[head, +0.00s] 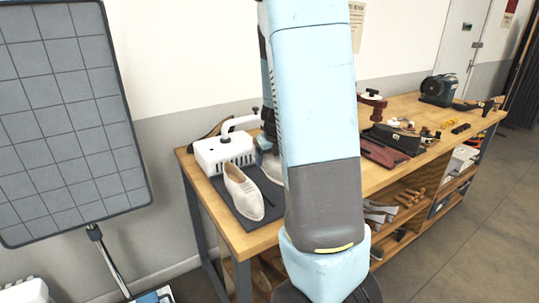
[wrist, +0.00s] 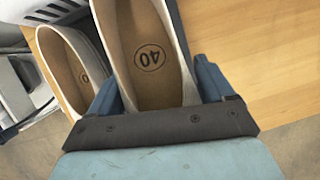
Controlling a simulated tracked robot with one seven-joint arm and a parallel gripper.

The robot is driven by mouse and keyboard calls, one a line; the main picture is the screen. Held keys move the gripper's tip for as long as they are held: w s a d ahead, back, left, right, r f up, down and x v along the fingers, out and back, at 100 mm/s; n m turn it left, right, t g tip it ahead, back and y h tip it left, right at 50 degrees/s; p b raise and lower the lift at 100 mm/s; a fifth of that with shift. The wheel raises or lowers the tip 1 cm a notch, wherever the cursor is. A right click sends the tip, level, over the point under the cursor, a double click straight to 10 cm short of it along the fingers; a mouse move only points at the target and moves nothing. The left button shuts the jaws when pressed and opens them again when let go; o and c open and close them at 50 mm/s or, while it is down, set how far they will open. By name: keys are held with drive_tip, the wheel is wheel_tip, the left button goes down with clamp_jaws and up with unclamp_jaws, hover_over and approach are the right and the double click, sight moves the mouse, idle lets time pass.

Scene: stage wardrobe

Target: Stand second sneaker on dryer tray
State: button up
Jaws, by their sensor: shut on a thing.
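A white sneaker (head: 243,192) stands on the dark dryer tray (head: 222,207), in front of the white dryer box (head: 212,153). It also shows at the left in the wrist view (wrist: 72,65), with its tan insole up. My gripper (wrist: 158,78) is shut on the second sneaker (wrist: 149,35), one finger on each side. Its insole bears the number 40. In the head view this sneaker (head: 272,168) shows only partly beside my arm, to the right of the first. My arm hides most of the gripper there. I cannot tell whether the held sneaker touches the tray.
The wooden bench (head: 262,238) runs back to the right, with bare wood beside the held sneaker. Further along are a red-brown case (head: 385,148) and a dark grinder (head: 438,89). A gridded grey panel (head: 70,110) stands at the left.

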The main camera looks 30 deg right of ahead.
hover_over(271, 182)
drive_tip(key=shift+s+f, duration=0.1)
drive_tip(key=shift+f, duration=3.05)
drive_tip(key=shift+f, duration=0.3)
drive_tip(key=o, duration=1)
drive_tip(key=shift+r, duration=0.15)
drive_tip(key=shift+v, duration=6.7)
